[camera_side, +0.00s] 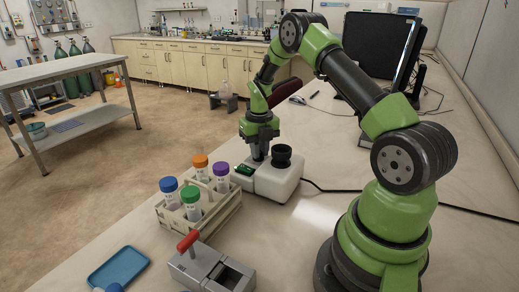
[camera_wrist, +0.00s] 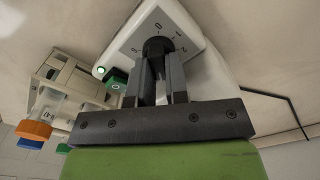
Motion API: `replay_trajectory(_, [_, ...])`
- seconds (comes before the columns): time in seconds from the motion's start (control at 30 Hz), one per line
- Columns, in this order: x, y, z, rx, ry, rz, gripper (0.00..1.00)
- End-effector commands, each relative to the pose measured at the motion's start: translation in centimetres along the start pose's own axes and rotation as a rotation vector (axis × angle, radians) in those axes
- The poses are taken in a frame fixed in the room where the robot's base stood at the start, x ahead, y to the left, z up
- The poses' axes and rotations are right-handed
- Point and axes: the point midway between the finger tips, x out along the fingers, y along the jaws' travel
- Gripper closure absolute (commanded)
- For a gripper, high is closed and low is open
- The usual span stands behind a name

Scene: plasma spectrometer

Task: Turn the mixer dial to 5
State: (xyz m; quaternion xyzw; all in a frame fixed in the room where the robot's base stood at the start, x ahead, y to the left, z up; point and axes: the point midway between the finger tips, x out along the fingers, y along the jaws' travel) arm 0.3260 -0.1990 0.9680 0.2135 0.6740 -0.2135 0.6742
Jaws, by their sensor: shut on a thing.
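The mixer (camera_side: 277,184) is a white box on the bench, with a round black cup-like top (camera_side: 282,154) and a small green-lit part at its left end. My gripper (camera_side: 257,155) points down onto the mixer's left part. In the wrist view its two dark fingers (camera_wrist: 158,66) are closed around the black dial (camera_wrist: 158,45). The dial's pointer is not clear. In the side view the gripper hides the dial.
A tube rack (camera_side: 210,216) with several coloured-cap tubes stands close to the mixer's left. In front are a grey device with a red lever (camera_side: 188,241) and a blue tray (camera_side: 118,268). A black cable (camera_side: 345,190) runs right from the mixer. A monitor stands behind.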

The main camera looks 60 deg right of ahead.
Motion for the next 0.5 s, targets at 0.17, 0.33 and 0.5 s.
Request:
replay_trajectory(0.17, [-0.04, -0.04, -0.03, 0.012, 0.001, -0.001, 1.00])
replay_trajectory(0.33, [-0.04, -0.04, -0.03, 0.012, 0.002, 0.000, 1.00])
replay_trajectory(0.5, [-0.03, -0.04, -0.03, 0.011, 0.002, 0.000, 0.74])
